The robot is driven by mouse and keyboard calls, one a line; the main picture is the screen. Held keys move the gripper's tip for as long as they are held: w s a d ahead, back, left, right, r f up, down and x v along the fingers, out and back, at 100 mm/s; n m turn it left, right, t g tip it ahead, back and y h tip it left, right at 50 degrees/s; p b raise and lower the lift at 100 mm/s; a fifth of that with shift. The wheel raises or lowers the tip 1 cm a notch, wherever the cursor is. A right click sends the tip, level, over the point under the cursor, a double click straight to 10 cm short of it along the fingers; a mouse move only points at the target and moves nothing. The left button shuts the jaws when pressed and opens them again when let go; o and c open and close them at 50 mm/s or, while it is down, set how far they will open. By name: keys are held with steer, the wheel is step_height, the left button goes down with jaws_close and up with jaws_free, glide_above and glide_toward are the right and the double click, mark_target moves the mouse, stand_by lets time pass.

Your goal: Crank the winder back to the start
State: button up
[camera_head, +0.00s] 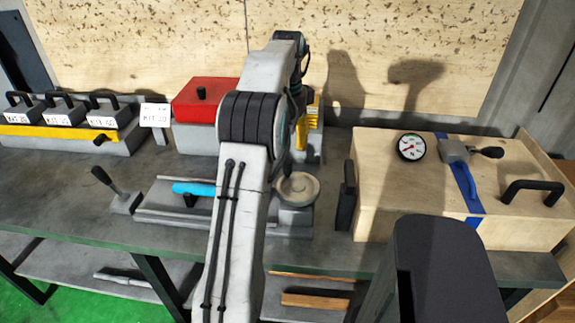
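The grinder (160,214) is a low grey machine on the bench. It has a bright blue cylinder (195,188) along its top, a small black knob (190,200) in front of it and a round pale wheel (297,189) at its right end. A black-handled lever (103,177) leans up at its left end. I cannot tell which part is the winder. My arm rises in front of the grinder and folds down behind itself, its end close to the pale wheel. My gripper's fingers are hidden behind my arm link, so their opening and any contact do not show.
A wooden box (400,205) with a gauge (411,147), a blue strap (466,185) and a black handle (533,190) stands on the right. A red-lidded box (207,99) stands behind the grinder. Labelled kits (60,115) sit at back left. The bench front left (60,215) is clear.

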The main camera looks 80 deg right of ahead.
mark_target(287, 161)
steer(key=m, duration=0.6)
steer(key=shift+r+m, duration=0.1)
steer(key=shift+m, duration=0.2)
steer(key=m, duration=0.3)
steer(key=shift+a+m, duration=0.1)
steer(key=shift+m, duration=0.2)
steer(key=m, duration=0.4)
steer(key=shift+f+m, duration=0.3)
steer(key=shift+f, duration=0.15)
steer(key=shift+f+b, duration=0.85)
steer(key=shift+f, duration=2.4)
steer(key=shift+c, duration=0.4)
jaws_close()
